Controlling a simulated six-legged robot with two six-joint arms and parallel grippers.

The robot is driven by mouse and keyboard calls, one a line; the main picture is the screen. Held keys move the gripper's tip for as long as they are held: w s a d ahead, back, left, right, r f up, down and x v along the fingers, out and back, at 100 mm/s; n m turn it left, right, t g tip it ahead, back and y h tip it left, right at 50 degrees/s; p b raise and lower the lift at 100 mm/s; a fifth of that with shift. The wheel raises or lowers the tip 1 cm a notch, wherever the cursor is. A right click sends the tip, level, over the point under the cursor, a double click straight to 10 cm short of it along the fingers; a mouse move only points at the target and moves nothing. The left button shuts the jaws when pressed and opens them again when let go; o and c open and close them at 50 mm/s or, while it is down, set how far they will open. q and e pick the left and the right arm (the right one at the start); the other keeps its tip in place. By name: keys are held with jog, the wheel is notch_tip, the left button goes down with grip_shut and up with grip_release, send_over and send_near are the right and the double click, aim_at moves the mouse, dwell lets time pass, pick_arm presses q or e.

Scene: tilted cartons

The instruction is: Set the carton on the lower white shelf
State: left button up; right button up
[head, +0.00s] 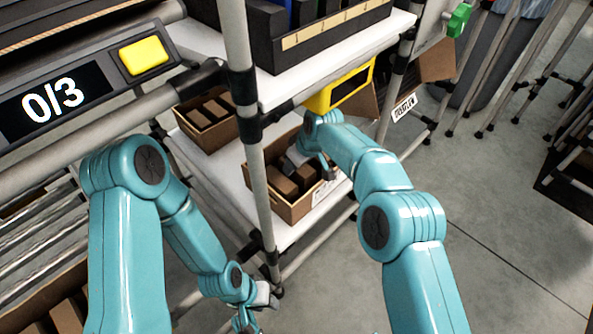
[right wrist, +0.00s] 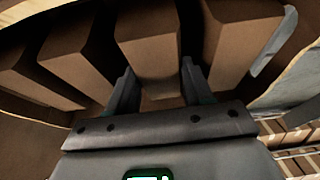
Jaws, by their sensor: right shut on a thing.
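Several small brown cartons sit in an open cardboard box (head: 293,211) on the lower white shelf (head: 228,178). My right gripper (right wrist: 158,88) reaches into this box in the head view. In the right wrist view its two fingers are closed on the sides of the middle carton (right wrist: 148,40), with other cartons (right wrist: 237,35) standing on both sides. The held carton is still among them in the box, and its lower part is hidden. My left gripper (head: 250,314) hangs empty at the bottom of the head view, low in front of the rack; its finger opening is unclear.
Another open box (head: 205,118) of cartons stands at the left of the lower shelf. A rack post (head: 251,130) rises in front of the shelf. The upper shelf (head: 335,55) carries a dark bin (head: 300,40); a yellow unit (head: 342,88) hangs under it. A counter reads 0/3 (head: 55,102).

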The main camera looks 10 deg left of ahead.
notch_tip(320, 180, down, 4)
jog(key=shift+r+b, duration=0.2)
jog(key=shift+b, duration=0.85)
jog(key=shift+r, duration=0.1)
jog(key=o, duration=1.2)
jog(key=shift+p+v, duration=0.8)
jog(key=shift+v, duration=0.85)
jog(key=p, duration=0.2)
send_near(330, 190)
notch_tip(330, 190, down, 3)
jog(key=s+a, duration=0.2)
jog(key=a, duration=0.1)
jog(key=shift+s+d+f, duration=0.25)
jog(key=shift+s+d, duration=0.1)
jog(key=shift+d, duration=0.1)
